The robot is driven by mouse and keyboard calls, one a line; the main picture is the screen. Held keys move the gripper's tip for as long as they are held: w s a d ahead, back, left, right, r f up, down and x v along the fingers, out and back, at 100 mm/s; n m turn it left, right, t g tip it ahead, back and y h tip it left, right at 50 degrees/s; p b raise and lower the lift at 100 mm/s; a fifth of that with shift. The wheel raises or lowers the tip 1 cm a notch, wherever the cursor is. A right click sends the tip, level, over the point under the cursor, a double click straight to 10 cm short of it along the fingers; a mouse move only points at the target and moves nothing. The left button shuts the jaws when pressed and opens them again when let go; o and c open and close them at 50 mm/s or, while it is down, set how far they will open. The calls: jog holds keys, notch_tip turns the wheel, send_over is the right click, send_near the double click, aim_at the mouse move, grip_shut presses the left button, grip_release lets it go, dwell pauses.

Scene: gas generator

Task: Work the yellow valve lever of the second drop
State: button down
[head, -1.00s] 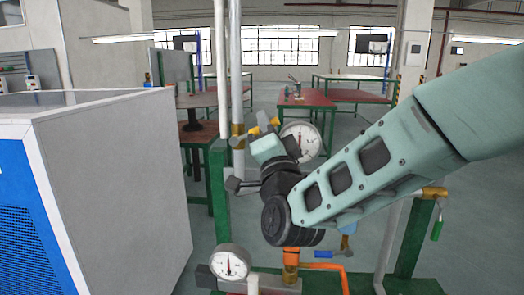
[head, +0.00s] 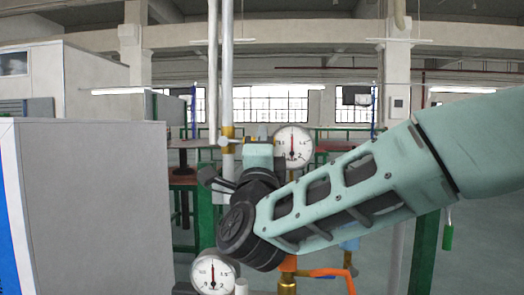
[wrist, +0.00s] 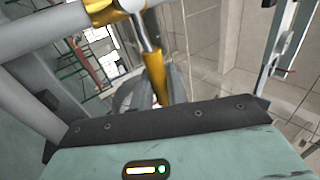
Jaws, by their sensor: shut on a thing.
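The yellow valve lever (wrist: 154,66) runs down from a metal stem on the brass-yellow valve body (wrist: 127,5) in the wrist view. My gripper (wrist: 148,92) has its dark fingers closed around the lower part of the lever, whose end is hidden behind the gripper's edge. In the head view, my gripper (head: 212,180) is just in front of the grey vertical pipe, below the yellow fitting (head: 228,135). My wrist hides much of the area there, so the grip cannot be seen in that view.
A round gauge (head: 293,147) is close behind my wrist and a second gauge (head: 213,273) is below it. A large grey cabinet (head: 95,210) stands at left. An orange pipe (head: 325,272) and a green post (head: 423,250) are at lower right.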

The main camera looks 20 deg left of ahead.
jog(key=shift+f, duration=0.1)
dwell(0.3)
jog(key=c, duration=1.4)
grip_release()
jog(key=shift+c, duration=0.2)
jog(key=shift+s+d+f, duration=0.1)
jog(key=shift+s+f, duration=0.1)
jog(key=shift+s, duration=0.1)
jog(key=s+d+f, duration=0.1)
jog(key=s+d, duration=0.2)
jog(key=s, duration=1)
jog(key=shift+s, duration=0.25)
jog(key=shift+f, duration=0.1)
